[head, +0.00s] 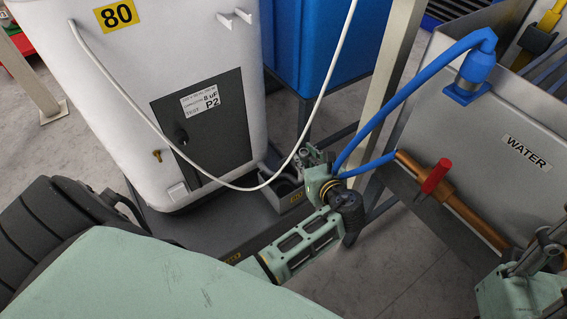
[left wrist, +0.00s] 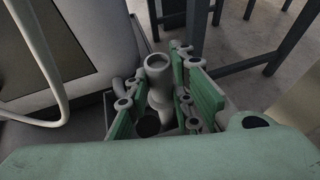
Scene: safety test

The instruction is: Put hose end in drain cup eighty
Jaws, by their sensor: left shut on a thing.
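My left gripper (head: 318,158) is low beside the white unit marked 80 (head: 185,45). In the left wrist view its fingers (left wrist: 160,85) are closed around a pale grey tube piece (left wrist: 157,64) with a round open end, which looks like the hose end. Its join to the white hose (head: 235,187) is not clear. A grey drain holder with a yellow tag (head: 295,197) stands at the unit's foot, just left of the gripper; its cup opening is partly hidden and the tag is too small to read. My right gripper (head: 540,255) is at the lower right edge, partly cut off.
The white hose loops across the unit's front and up out of frame. A blue hose (head: 420,78) runs close behind the left gripper. A copper pipe with a red valve (head: 436,176) crosses the steel WATER panel (head: 525,150). A metal post (head: 385,80) stands behind.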

